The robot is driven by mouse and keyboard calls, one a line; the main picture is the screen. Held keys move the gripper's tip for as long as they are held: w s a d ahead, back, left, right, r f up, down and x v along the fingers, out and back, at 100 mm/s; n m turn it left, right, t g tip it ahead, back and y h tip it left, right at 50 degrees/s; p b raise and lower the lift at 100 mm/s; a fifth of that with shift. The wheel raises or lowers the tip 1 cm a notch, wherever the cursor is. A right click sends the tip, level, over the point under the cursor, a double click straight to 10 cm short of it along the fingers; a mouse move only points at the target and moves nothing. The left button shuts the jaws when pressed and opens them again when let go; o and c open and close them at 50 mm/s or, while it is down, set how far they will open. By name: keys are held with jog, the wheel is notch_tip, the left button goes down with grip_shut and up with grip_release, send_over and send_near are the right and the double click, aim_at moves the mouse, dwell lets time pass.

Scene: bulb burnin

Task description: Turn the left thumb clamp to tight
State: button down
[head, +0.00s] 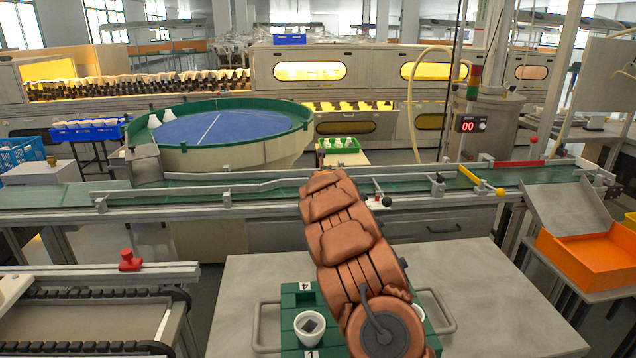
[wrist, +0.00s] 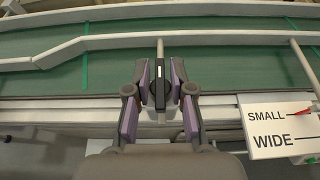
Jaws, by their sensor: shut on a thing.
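The thumb clamp in my jaws is a small black piece (wrist: 160,88) on a thin grey rod that crosses the conveyor's rail. In the wrist view my gripper (wrist: 160,74) is shut on it, one purple-and-grey finger on each side. The black piece stands lengthwise along the rod in that view. How tight it is cannot be told. In the head view my arm hides this clamp and my gripper. Another dark clamp (head: 437,185) stands on the rail further right.
A white plate (wrist: 275,125) reading SMALL and WIDE, with a red pointer, sits right of my gripper. The green conveyor belt (head: 480,183) runs across, with guide rails along it. A grey table (head: 500,310) with a green tray lies in front, and an orange bin (head: 585,262) at right.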

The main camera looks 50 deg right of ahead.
jog(key=shift+m+g+h, duration=0.3)
jog(key=shift+g, duration=0.1)
jog(key=shift+w+a+r+m+g+h+p, duration=0.15)
jog(key=shift+m+g+h+p, duration=0.25)
jog(key=shift+m+p, duration=0.25)
jog(key=shift+r+m+g+h+p, duration=0.1)
jog(key=shift+m+g+h+p, duration=0.5)
jog(key=shift+m+g+p, duration=0.4)
jog(key=m+g+h+p, duration=0.1)
jog(key=m+g+p, duration=0.1)
jog(key=p, duration=0.1)
jog(key=m+g+p, duration=0.2)
jog(key=g+p, duration=0.1)
jog(key=shift+m+h, duration=0.25)
jog(key=shift+h, duration=0.15)
jog(key=shift+f+m+g+p, duration=0.2)
jog(key=shift+m+g+p, duration=0.3)
jog(key=shift+p, duration=0.3)
jog(key=shift+f+m+g+p, duration=0.1)
jog(key=shift+m+g+p, duration=0.5)
jog(key=shift+g+p, duration=0.2)
jog(key=c, duration=1)
grip_release()
